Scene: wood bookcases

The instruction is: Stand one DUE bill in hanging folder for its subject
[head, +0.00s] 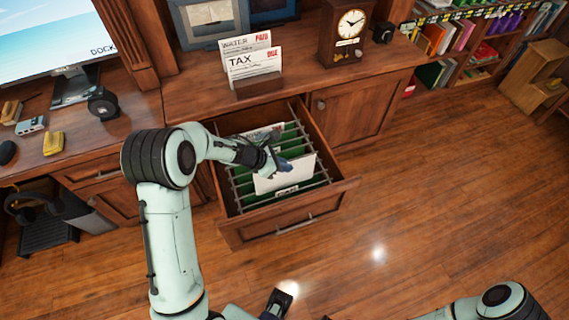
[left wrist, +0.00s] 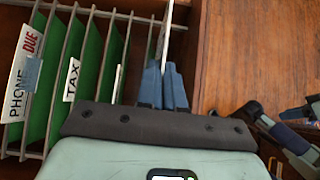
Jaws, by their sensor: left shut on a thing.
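My left gripper (head: 272,160) is shut on a white bill (head: 288,176) over the open drawer (head: 265,232). The bill's blank side faces the head view; the left wrist view shows it edge-on between the fingers (left wrist: 165,88). Green hanging folders (head: 240,200) hang on metal rails in the drawer. A folder tab reads TAX (left wrist: 72,79) in the left wrist view. A bill marked PHONE and DUE (left wrist: 24,68) stands at the row's far end. A nearer tab (head: 287,191) is too small to read.
A rack on the cabinet top holds a WATER bill stamped PAID (head: 236,44) and a TAX bill with a red stamp (head: 252,64). A clock (head: 345,30) stands to their right. A desk with a monitor (head: 60,35) is at left. The floor at right is clear.

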